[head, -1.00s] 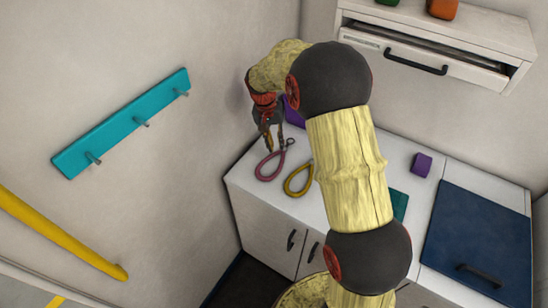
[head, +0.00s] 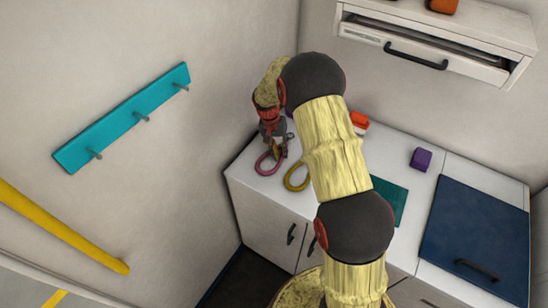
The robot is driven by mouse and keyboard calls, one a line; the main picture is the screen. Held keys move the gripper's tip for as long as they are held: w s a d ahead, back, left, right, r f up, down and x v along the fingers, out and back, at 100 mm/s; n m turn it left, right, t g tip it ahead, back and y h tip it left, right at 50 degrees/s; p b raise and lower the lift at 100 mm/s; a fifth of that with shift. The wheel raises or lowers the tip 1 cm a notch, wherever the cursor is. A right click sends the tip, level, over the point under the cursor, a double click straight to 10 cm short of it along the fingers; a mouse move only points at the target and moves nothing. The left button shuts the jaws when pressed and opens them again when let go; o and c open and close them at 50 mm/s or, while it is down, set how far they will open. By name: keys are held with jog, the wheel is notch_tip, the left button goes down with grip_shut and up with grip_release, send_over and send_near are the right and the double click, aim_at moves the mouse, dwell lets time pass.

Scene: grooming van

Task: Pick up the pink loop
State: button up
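The pink loop (head: 258,165) lies on the white counter (head: 245,179) near its left end. Its ring shows, but its narrow end is hidden by my gripper. My gripper (head: 278,155) points down over that hidden end, at the ring's upper right, with its fingertips close to the counter. The fingers are small and dark here, so I cannot tell whether they are open or shut, or whether they touch the loop.
A yellow loop (head: 287,183) lies just right of the pink one, partly behind my arm. A teal mat (head: 395,203), a purple block (head: 421,159), an orange-red item (head: 359,120) and a blue panel (head: 478,232) are farther right. A teal hook rack (head: 120,122) is on the left wall.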

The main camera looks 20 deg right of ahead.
jog(key=shift+f, duration=0.1)
jog(key=shift+c, duration=1.3)
grip_shut()
jog(key=shift+r, duration=0.5)
jog(key=shift+p+v, duration=0.3)
jog(key=shift+v, duration=0.8)
jog(key=s+a+r+p, duration=0.1)
jog(key=s+a+r, duration=0.3)
jog(key=s+r, duration=0.6)
jog(key=s, duration=0.3)
jog(key=shift+s, duration=0.3)
